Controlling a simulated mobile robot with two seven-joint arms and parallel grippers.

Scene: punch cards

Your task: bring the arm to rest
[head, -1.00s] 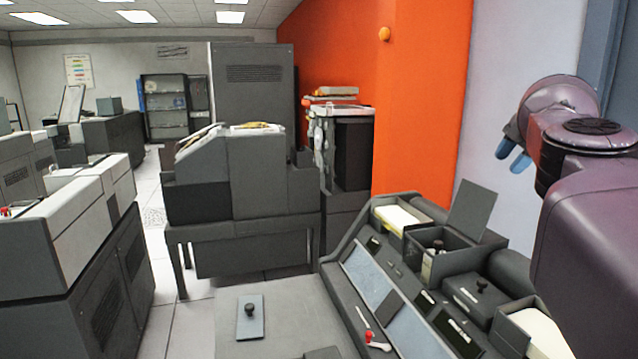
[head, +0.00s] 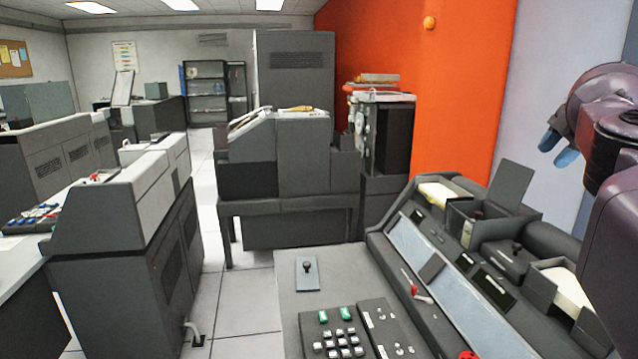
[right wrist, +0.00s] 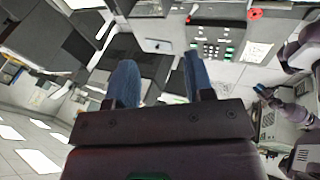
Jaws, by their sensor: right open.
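My right arm comes in from the right edge of the head view, raised in front of the pale wall. Its gripper (head: 558,149) has blue fingertips and hangs above and behind the grey console, touching nothing. In the right wrist view the two blue fingers (right wrist: 160,85) stand apart with nothing between them.
A grey card-punch console (head: 420,285) with a keypad (head: 338,345), card bins and an open-lidded box (head: 478,222) fills the lower right. A dark machine (head: 290,165) stands behind it. Another cabinet (head: 125,235) is at left. Tiled floor (head: 225,300) is free between them.

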